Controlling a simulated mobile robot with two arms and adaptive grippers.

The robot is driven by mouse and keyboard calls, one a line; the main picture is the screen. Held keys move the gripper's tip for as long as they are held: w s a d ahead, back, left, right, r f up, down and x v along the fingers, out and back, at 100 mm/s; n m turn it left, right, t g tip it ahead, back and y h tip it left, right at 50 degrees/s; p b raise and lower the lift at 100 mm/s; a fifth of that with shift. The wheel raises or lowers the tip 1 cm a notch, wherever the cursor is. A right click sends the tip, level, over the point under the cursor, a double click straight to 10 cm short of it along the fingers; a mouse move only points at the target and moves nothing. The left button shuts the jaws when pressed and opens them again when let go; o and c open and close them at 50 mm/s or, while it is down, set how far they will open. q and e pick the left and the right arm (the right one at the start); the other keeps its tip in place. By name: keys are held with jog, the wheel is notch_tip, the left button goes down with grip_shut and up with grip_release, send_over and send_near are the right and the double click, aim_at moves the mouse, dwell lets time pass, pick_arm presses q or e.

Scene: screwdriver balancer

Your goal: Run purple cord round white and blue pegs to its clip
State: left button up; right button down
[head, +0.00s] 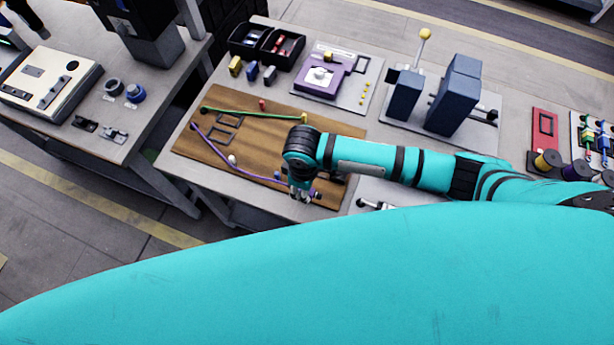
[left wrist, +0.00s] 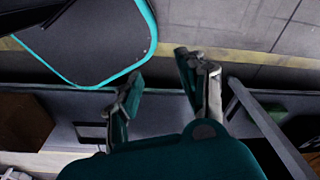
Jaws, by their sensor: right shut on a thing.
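The purple cord (head: 212,147) starts at the left end of the wooden board (head: 200,160) in the head view. It bends along the near side of the white peg (head: 231,159) and runs on past the near side of the blue peg (head: 277,175). Whether it touches the pegs is too small to tell. My right gripper (head: 301,192) is low over the board's near right part, shut on the cord's end. The cord's clip cannot be made out; my right arm covers part of the board there. My left gripper (left wrist: 160,85) is open and empty in the left wrist view.
A green cord (head: 255,114) runs along the board's far side near a red peg (head: 262,104). A purple device (head: 318,78), a dark parts tray (head: 265,43) and blue blocks (head: 455,95) stand behind. My own teal body covers the foreground.

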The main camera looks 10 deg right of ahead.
jog(key=shift+w+d+f+b, duration=0.1)
jog(key=shift+w+d+b, duration=0.35)
jog(key=shift+w, duration=0.15)
jog(key=shift+w+d+b, duration=0.35)
jog(key=shift+w+b, duration=0.1)
jog(key=shift+w, duration=0.15)
jog(key=shift+w+d, duration=0.25)
jog(key=shift+w, duration=0.05)
jog(key=shift+w+d+b, duration=0.95)
jog(key=shift+w+b, duration=0.2)
jog(key=shift+w, duration=0.1)
jog(key=shift+w+d+b, duration=0.7)
jog(key=shift+w, duration=0.1)
jog(key=shift+w+d+b, duration=0.35)
jog(key=shift+w, duration=0.1)
pick_arm(q)
notch_tip(320, 180, down, 7)
jog(key=s+a, duration=0.1)
jog(key=s, duration=0.1)
jog(key=shift+s+r, duration=0.15)
jog(key=shift+s, duration=0.05)
jog(key=shift+a+r+p, duration=0.1)
jog(key=shift+r+p, duration=0.2)
pick_arm(e)
jog(key=shift+a+r, duration=0.1)
jog(key=shift+r, duration=0.1)
pick_arm(q)
jog(key=shift+r, duration=0.15)
pick_arm(e)
jog(key=shift+w, duration=0.1)
